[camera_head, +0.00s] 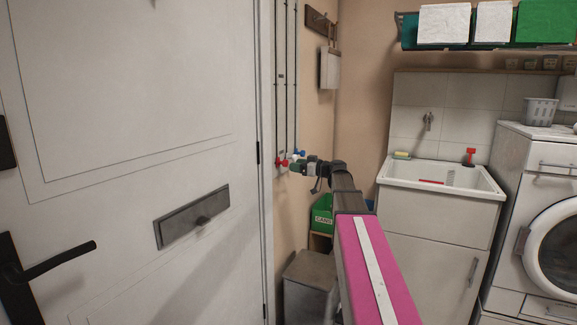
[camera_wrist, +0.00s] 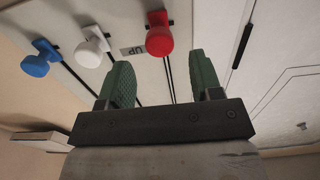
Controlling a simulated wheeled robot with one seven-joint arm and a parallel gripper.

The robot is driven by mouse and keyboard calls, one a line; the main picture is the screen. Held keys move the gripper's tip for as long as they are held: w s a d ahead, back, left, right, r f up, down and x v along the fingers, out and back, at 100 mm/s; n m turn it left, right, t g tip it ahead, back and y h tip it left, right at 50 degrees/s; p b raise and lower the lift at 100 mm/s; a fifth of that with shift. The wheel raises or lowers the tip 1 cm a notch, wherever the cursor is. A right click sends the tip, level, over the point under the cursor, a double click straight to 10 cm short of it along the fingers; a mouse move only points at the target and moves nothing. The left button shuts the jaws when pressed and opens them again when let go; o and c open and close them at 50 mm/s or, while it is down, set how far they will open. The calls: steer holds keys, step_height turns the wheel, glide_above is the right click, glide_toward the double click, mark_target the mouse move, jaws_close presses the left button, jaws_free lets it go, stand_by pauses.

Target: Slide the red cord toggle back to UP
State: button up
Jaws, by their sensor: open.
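The red cord toggle (camera_wrist: 159,38) is a round red knob on a dark cord, at the top middle of the wrist view. In the head view the red toggle (camera_head: 281,162) shows just left of my gripper (camera_head: 298,166). In the wrist view my gripper (camera_wrist: 159,62) is open, its two green fingers apart. The red toggle lies just past the fingertips, between their lines, with no clear contact; its cord runs between the fingers. A plate marked UP (camera_wrist: 131,50) sits left of the red toggle.
A white toggle (camera_wrist: 88,52) and a blue toggle (camera_wrist: 36,64) hang on neighbouring cords to the left in the wrist view. In the head view a white door (camera_head: 130,120) stands close on the left; a sink (camera_head: 441,178) and washer (camera_head: 545,220) are to the right.

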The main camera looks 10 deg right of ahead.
steer(key=shift+v, duration=2.3)
